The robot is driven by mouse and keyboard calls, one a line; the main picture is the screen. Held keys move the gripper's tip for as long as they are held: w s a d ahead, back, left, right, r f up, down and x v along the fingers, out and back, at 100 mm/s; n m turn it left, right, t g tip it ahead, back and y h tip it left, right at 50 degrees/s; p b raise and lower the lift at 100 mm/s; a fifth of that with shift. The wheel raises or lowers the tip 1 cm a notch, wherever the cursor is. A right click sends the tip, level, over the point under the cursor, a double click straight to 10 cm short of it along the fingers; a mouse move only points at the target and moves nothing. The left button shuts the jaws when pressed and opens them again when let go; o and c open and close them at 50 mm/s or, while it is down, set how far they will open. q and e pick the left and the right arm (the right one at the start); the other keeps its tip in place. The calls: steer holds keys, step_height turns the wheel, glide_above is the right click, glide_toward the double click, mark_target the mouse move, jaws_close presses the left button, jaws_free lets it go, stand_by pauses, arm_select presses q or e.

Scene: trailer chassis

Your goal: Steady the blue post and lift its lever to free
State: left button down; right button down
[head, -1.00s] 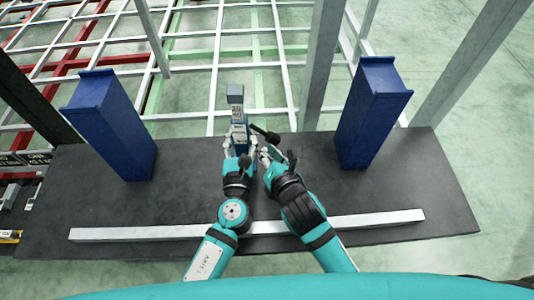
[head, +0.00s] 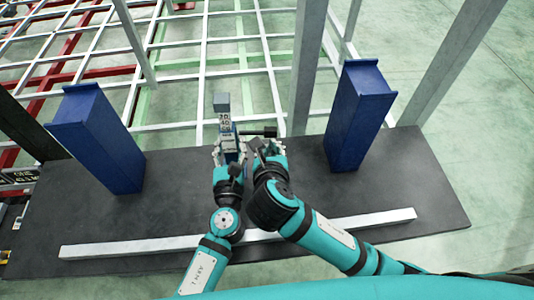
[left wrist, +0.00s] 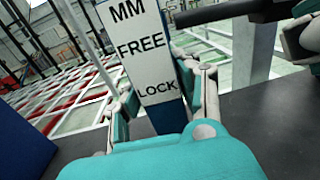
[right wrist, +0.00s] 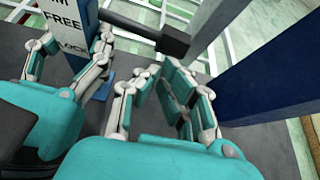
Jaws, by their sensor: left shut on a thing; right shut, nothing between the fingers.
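The blue post (head: 226,126) stands upright on the dark plate, with a white label reading MM, FREE and LOCK in the left wrist view (left wrist: 150,50). My left gripper (head: 228,156) is shut around the post low down, near the LOCK mark. The black lever (head: 262,132) sticks out to the right of the post, roughly level; it also shows in the right wrist view (right wrist: 140,30), ending in a thick block. My right gripper (right wrist: 155,85) is shut and empty, just below the lever's end. I cannot tell whether it touches the lever.
Two large blue blocks stand on the dark plate (head: 180,205), one left (head: 98,140) and one right (head: 352,120). A pale bar (head: 150,246) lies across the front. Grey uprights and a white frame stand behind.

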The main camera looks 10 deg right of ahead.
steer(key=shift+n+h, duration=0.3)
steer(key=shift+a+r, duration=0.15)
steer(key=shift+r, duration=2)
steer(key=shift+d+r, duration=0.3)
steer(key=shift+d, duration=0.45)
glide_toward(276, 131)
steer(key=v, duration=0.2)
steer(key=a+v, duration=0.1)
steer(key=v, duration=0.1)
steer(key=shift+s+a+r, duration=0.1)
steer(key=shift+s, duration=0.15)
